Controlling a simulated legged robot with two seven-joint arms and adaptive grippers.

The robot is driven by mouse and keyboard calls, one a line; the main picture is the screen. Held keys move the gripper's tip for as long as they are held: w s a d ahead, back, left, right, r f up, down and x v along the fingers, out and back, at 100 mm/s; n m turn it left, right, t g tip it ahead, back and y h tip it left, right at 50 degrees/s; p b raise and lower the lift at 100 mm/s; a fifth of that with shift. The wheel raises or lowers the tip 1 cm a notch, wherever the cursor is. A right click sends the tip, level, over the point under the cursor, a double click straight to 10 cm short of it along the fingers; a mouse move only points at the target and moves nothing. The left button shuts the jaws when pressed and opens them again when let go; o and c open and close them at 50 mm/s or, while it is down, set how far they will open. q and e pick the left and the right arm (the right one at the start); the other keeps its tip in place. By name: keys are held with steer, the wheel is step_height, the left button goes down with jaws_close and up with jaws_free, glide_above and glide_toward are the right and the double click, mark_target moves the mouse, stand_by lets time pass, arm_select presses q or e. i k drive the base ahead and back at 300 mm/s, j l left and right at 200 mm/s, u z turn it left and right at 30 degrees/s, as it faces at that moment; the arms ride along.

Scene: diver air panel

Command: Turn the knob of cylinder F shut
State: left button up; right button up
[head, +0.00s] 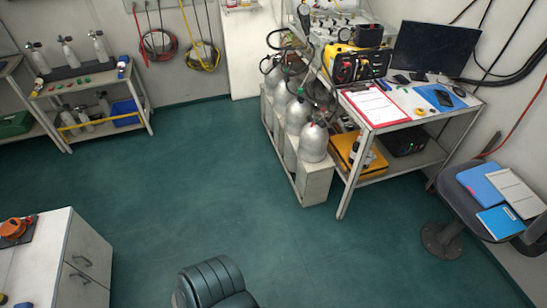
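A row of several grey gas cylinders (314,142) stands upright in a white rack beside the desk, right of the middle of the head view. Their valves and dark hoses are at the top, under and beside the gauge panel (340,22). The valve knobs are too small to make out, and no label tells me which one is cylinder F. The cylinders at the back are partly hidden by those in front and by hoses. Neither of my grippers shows in the head view.
A desk (405,112) with a monitor (433,48), a yellow case (358,66) and a red clipboard (372,105) stands right of the rack. An office chair (490,200) is at right, a dark padded seat (215,283) at the bottom. The green floor (190,180) between is clear.

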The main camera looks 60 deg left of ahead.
mark_target(323, 124)
steer(key=j+u, duration=0.15)
steer(key=u, duration=1.3)
steer(key=i+l, duration=0.25)
steer(key=l, duration=0.25)
